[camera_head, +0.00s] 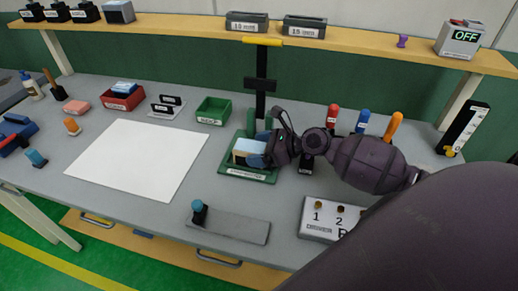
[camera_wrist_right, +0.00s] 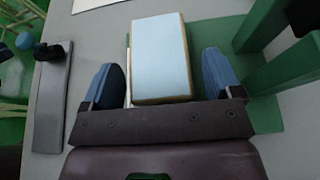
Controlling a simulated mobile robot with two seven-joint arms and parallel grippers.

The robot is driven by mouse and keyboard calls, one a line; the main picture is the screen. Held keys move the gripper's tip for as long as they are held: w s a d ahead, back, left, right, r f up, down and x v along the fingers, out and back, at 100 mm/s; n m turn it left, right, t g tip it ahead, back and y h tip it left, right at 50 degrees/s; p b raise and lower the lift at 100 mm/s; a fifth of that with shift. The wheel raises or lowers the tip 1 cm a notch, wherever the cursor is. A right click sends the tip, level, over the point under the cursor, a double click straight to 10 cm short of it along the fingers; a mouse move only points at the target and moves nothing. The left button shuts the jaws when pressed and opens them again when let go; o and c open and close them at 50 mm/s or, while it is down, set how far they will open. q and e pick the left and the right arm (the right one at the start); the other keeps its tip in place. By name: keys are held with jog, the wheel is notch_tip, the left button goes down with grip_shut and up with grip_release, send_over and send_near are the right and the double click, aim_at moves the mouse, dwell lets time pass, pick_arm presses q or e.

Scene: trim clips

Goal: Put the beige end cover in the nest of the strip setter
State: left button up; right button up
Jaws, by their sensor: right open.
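A block with a pale blue top and beige edges (camera_head: 247,149), seemingly the beige end cover, sits on the green base of the strip setter (camera_head: 228,168). My right gripper (camera_head: 257,153) reaches it from the right. In the right wrist view the block (camera_wrist_right: 160,58) lies between the two blue fingertips of the open gripper (camera_wrist_right: 163,85), with gaps on both sides. The green base (camera_wrist_right: 262,112) shows beneath and beside it. The nest under the block is hidden, so I cannot tell how it is seated. My left gripper is not in view.
A white sheet (camera_head: 138,158) covers the table's left middle. A grey plate with a blue knob (camera_head: 228,227) lies in front. A numbered board (camera_head: 320,222) is at front right. Red, blue and orange handles (camera_head: 362,121) stand behind my right arm. A green bin (camera_head: 214,109) stands behind.

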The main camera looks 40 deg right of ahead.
jog(key=v, duration=1.2)
dwell(0.4)
